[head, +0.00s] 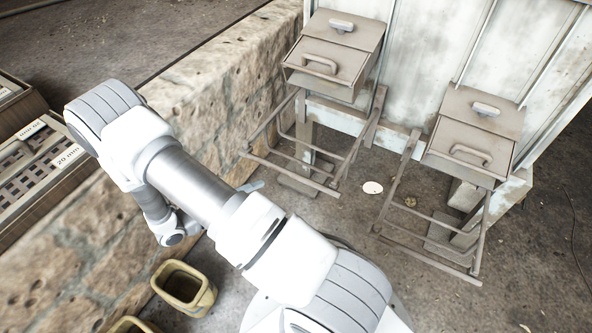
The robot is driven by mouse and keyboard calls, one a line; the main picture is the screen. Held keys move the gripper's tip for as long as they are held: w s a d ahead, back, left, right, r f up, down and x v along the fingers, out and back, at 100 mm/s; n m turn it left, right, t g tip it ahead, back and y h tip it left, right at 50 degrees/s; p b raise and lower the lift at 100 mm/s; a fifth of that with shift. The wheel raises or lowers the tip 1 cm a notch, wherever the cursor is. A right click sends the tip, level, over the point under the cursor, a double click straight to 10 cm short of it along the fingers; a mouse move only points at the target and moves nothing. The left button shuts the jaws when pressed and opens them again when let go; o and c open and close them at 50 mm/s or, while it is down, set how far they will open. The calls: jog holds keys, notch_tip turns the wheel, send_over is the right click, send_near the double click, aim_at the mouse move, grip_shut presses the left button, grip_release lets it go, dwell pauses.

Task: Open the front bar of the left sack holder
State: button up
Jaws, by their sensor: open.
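The left sack holder (356,152) is a grey metal frame under the left chute box. Its two side arms reach out toward me. Its front bar (290,173) spans across their front ends, and both of its ends appear to meet the side arms. My gripper (250,186) is mostly hidden behind my own arm. Only a small grey tip shows, open, to the lower left of the front bar and apart from it in the picture. I see nothing held, though the space between the fingers is hidden.
The right sack holder (425,258) hangs under the right chute box (470,135). The left chute box (335,58) has a handled front. A stone wall (215,75) runs along the left. A yellowish pot (184,287) stands below. Floor between the holders is mostly clear.

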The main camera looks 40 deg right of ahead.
aim_at(290, 174)
jog(key=b+x, duration=0.4)
jog(key=x, duration=1.3)
jog(key=shift+d, duration=0.2)
jog(key=shift+f, duration=0.15)
grip_shut()
dwell(0.6)
